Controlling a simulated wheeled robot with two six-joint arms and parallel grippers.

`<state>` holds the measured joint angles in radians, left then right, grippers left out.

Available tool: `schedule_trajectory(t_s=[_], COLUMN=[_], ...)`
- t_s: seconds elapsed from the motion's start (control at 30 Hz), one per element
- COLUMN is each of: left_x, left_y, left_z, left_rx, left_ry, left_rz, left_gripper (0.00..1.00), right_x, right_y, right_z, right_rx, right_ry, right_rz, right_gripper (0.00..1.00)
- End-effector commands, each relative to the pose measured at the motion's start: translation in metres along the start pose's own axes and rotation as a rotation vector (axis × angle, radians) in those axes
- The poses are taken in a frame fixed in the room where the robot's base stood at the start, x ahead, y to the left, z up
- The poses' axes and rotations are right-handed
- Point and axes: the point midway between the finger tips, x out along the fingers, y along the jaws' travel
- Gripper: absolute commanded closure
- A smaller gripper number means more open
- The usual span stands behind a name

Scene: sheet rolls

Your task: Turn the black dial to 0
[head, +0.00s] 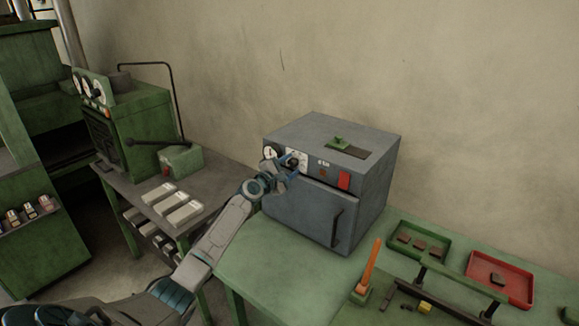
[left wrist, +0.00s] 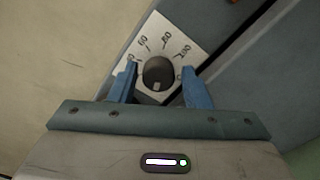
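The black dial (left wrist: 158,72) is a round knob on a white scale plate (left wrist: 172,38) with printed numbers; a small pale mark shows at its lower edge in the left wrist view. In the head view the dial (head: 292,161) sits on the front panel of a grey oven-like box (head: 300,210). My left gripper (head: 286,172) is at the panel. Its blue fingers (left wrist: 160,84) are open on either side of the dial, with small gaps visible. The fingers hide part of the scale. My right gripper is not in view.
A round gauge (head: 270,152) and a red switch (head: 344,180) flank the dial. The box door has a dark handle (head: 336,228). On the green bench (head: 285,275) stand an orange rod (head: 369,266), a green tray (head: 440,254) and a red tray (head: 520,293).

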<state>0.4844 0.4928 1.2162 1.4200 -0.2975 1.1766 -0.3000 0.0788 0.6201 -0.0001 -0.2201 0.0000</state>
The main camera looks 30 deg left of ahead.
Motion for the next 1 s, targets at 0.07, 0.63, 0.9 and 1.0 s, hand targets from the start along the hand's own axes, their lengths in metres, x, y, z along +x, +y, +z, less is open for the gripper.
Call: schedule_trajectory(t_s=[0.07,0.63,0.9,1.0], left_x=[0.0,-0.036,-0.083,-0.095], left_y=[0.0,0.001,0.0,0.001], left_z=[0.0,-0.001,0.0,-0.001], left_rx=[0.001,0.007,0.005,0.004], left_ry=[0.0,0.001,0.0,0.001], left_rz=[0.0,-0.001,-0.002,-0.001], left_gripper=[0.48,0.48,0.48,0.48], right_x=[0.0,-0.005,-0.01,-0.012], right_y=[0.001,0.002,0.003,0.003], right_z=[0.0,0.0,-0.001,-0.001], right_rx=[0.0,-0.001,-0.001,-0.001], right_ry=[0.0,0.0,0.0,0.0], right_rz=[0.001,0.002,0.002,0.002], right_gripper=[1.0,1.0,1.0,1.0])
